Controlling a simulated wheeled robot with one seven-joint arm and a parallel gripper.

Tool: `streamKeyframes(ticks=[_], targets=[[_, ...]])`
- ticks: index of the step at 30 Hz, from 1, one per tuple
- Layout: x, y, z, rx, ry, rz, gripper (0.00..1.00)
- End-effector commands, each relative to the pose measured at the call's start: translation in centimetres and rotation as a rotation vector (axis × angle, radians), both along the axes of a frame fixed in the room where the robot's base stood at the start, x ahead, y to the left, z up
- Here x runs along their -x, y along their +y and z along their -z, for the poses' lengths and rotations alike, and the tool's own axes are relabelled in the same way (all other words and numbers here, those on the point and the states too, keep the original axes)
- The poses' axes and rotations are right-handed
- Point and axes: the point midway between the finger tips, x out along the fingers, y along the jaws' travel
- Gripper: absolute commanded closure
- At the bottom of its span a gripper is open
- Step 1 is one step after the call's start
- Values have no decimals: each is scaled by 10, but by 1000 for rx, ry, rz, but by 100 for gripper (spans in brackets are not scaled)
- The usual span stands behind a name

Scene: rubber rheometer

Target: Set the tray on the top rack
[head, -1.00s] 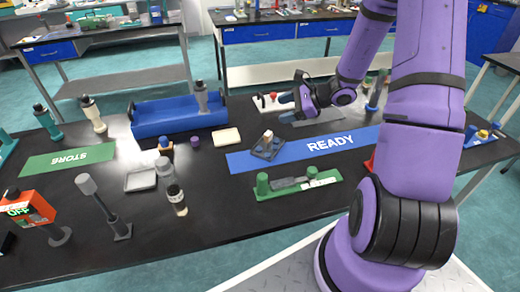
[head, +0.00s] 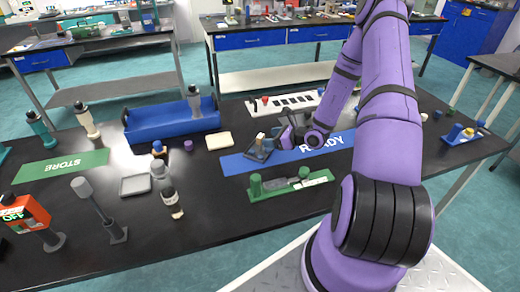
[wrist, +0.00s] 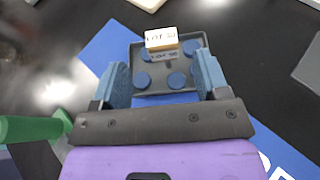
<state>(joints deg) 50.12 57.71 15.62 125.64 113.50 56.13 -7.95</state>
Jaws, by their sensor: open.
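A small dark tray (head: 261,156) lies on the blue READY mat (head: 235,164). In the wrist view the tray (wrist: 143,67) holds several blue discs and a cream block (wrist: 161,38) with a printed lot label. My gripper (wrist: 163,78) is open, with one blue-grey finger at either side of the tray's near part. I cannot tell whether the fingers touch it. In the head view my gripper (head: 279,138) is low at the tray's right side. No piece is clearly marked as the top rack; a white slotted panel (head: 290,103) lies behind the mat.
A blue bin (head: 165,125) and cream pad (head: 219,141) are to the left.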

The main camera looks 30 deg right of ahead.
Motion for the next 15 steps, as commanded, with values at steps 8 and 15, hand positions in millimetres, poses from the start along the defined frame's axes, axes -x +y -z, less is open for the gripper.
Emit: streamKeyframes(ticks=[8, 15], targets=[[-17, 9, 8, 0, 0, -1, 32], [-44, 22, 20, -1, -1, -2, 32]])
